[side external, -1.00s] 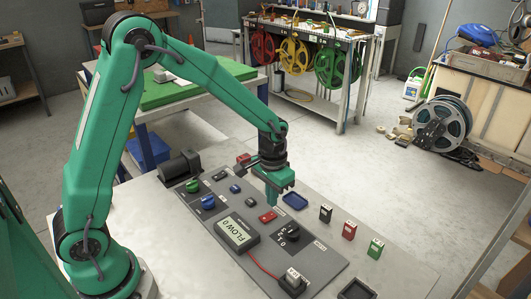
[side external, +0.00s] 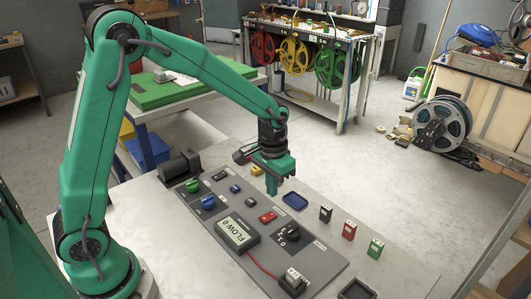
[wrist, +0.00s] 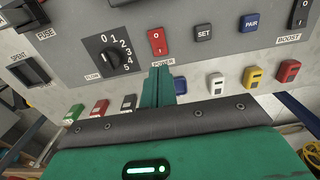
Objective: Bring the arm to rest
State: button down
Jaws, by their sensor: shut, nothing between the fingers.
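My green arm is bent over the bench, and my gripper (side external: 271,190) points down above the grey control panel (side external: 222,266). In the wrist view my gripper's fingers (wrist: 157,86) are together, with nothing between them. In the side view the fingertips are above the panel's far edge, apart from its surface. The red power switch (side external: 267,216) and the black flow dial (side external: 290,236) are nearby. The display (side external: 238,233) reads FLOW 0.
A blue tray (side external: 295,201) lies right of the gripper. Black (side external: 325,213), red (side external: 349,231) and green (side external: 375,248) blocks stand on the bench. The wrist view shows white (wrist: 215,83), yellow (wrist: 252,76) and red (wrist: 287,71) blocks. Hose reels (side external: 295,54) hang behind.

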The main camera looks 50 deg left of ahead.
jog(key=shift+r, duration=0.1)
jog(key=s+a+r+t, duration=0.1)
jog(key=s+r+t, duration=0.1)
jog(key=s+r, duration=0.5)
jog(key=s+a+r+t, duration=0.2)
jog(key=s+r, duration=0.6)
jog(key=s, duration=0.4)
jog(key=shift+s+a+r+t, duration=0.2)
jog(key=shift+a+t, duration=0.05)
jog(key=shift+t, duration=0.55)
